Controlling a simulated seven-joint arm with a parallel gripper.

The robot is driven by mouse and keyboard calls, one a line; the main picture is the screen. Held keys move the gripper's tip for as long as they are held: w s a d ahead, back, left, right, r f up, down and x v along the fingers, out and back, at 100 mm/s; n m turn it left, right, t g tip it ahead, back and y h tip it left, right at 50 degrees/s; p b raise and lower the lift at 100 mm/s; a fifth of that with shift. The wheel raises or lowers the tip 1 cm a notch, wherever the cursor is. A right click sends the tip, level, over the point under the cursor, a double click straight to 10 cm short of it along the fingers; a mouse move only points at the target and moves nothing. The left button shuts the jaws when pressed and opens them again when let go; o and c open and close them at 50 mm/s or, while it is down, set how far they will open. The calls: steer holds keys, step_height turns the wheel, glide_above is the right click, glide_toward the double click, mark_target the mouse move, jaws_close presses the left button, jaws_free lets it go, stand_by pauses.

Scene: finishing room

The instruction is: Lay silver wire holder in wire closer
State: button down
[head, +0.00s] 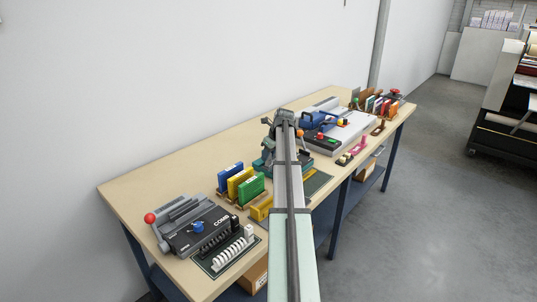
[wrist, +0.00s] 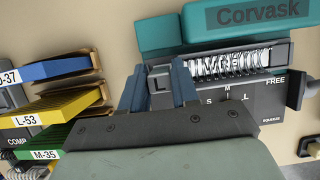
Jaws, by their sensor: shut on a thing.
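The teal and dark grey wire closer (wrist: 240,105), marked Corvask, fills the right of the wrist view; its teal part (head: 263,163) shows behind my arm in the head view. The silver wire holder (wrist: 235,64), a row of silver loops, lies lengthwise along the closer's slot, close to its face. My gripper (wrist: 160,78) has its two blue-grey fingers on either side of a grey block at the holder's left end and is shut on it. Whether the holder rests fully on the closer cannot be told. My arm hides this spot in the head view.
Blue, yellow and green labelled books (wrist: 60,97) stand in wooden holders left of the gripper. A comb machine (head: 195,228) and a tray of combs (head: 228,252) are at the bench's near end. Another machine (head: 345,125) stands beyond the closer. Bare bench (head: 150,185) lies along the wall.

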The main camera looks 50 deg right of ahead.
steer(key=shift+f, duration=0.1)
steer(key=c, duration=1.1)
jaws_free()
steer(key=shift+v, duration=5.6)
steer(key=shift+w, duration=0.1)
